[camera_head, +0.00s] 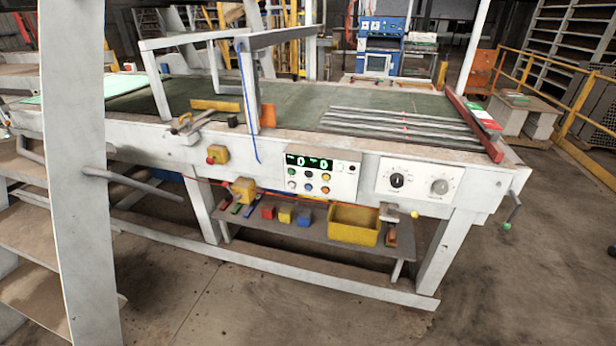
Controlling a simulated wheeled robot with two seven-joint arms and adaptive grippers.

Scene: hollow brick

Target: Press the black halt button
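A white control panel (322,177) is on the front side of the long machine table. It has a green-lit display (309,162) at the top and several small round buttons below. A dark button (308,175) sits in the middle of the upper button row; at this size I cannot tell for sure that it is the black halt button. The other buttons look green, yellow, white, red and blue. Neither of my grippers is in view, and nothing of mine covers the panel.
A dial plate (419,182) with two knobs is right of the panel. A red button on a yellow box (217,154) is to the left. Below, a shelf holds coloured blocks and a yellow bin (353,224). A white post (78,150) stands at left. Floor in front is clear.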

